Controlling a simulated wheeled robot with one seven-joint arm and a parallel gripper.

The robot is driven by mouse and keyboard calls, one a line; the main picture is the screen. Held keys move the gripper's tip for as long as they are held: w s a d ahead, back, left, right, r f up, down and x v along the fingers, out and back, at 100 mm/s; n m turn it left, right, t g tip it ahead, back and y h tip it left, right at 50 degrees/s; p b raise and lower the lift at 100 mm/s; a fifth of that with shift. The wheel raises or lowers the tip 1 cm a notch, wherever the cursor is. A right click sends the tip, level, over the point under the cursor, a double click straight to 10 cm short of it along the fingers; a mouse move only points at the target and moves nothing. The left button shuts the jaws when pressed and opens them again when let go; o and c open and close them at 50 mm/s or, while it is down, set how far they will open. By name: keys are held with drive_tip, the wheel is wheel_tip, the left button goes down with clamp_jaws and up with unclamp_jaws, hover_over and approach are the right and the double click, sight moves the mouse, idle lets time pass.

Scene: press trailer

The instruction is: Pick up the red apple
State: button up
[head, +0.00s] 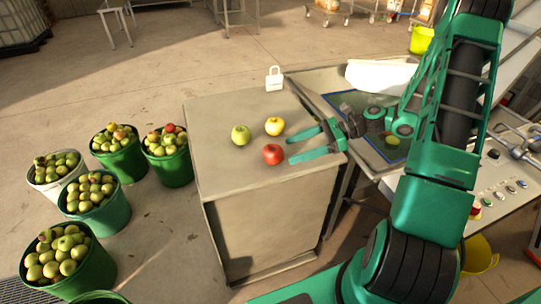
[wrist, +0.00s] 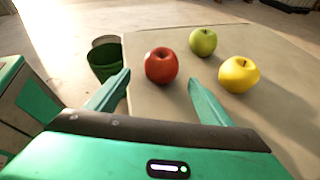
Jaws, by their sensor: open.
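The red apple (head: 273,154) sits on the top of a box-like table (head: 222,180), near its right side. My gripper (head: 303,142) is open and comes in from the right, its two fingers pointing at the red apple. In the wrist view the red apple (wrist: 161,66) is ahead of and between the fingertips of my gripper (wrist: 158,80), with nothing held.
A yellow apple (head: 275,126) and a green apple (head: 240,135) lie close behind the red one. A white padlock-shaped item (head: 274,79) stands at the table's back edge. Buckets of apples (head: 118,152) stand on the floor at left. A machine panel (head: 497,180) is at right.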

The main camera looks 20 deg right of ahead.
sight(274, 147)
drive_tip(key=shift+x, duration=3.95)
drive_tip(key=shift+w+r, duration=0.15)
drive_tip(key=shift+w, duration=0.05)
drive_tip(key=shift+c, duration=0.3)
drive_tip(key=c, duration=1.2)
wheel_tip(274, 147, up, 4)
drive_tip(key=shift+r, duration=0.2)
drive_tip(key=s+a+r, duration=0.2)
drive_tip(key=a, duration=0.1)
drive_tip(key=s+a+r, duration=0.2)
drive_tip(key=a, duration=0.1)
drive_tip(key=s+a+r, duration=0.1)
drive_tip(key=a+r, duration=0.1)
drive_tip(key=a, duration=0.2)
drive_tip(key=shift+s+r, duration=0.3)
drive_tip(key=shift+s, duration=0.1)
